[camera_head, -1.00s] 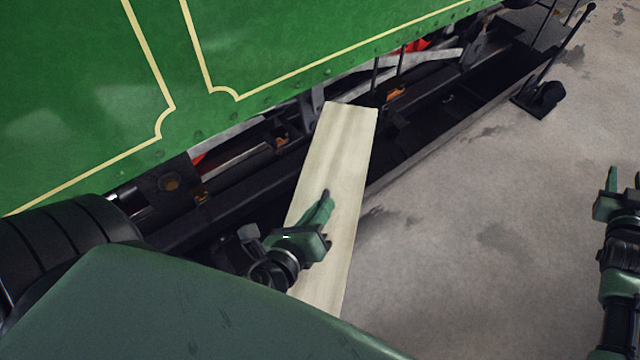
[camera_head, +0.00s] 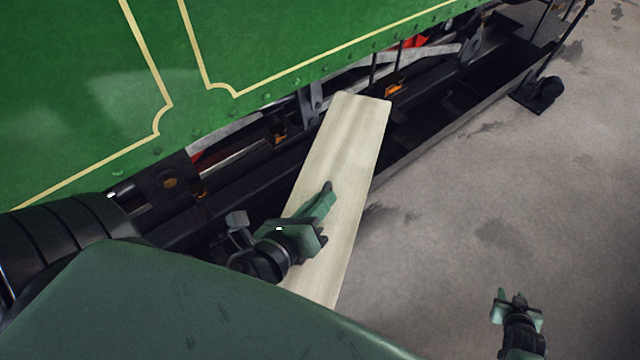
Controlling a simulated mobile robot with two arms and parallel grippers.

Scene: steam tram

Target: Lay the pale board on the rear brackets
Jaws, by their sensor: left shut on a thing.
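The pale board (camera_head: 352,140) is a long flat plank. It slants from the tram's underside at its upper end down towards my body, where my own green body covers its lower end. My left gripper (camera_head: 325,192) is shut on the board. It hides part of the board's middle. My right gripper (camera_head: 511,297) is at the lower right above the floor, away from the board. Its fingers appear apart with nothing between them. I cannot make out which parts are the rear brackets.
The tram's green side panel (camera_head: 300,40) with cream lining fills the upper left. Dark frame beams and rods (camera_head: 440,95) run below it. Bare grey floor (camera_head: 450,220) lies to the right.

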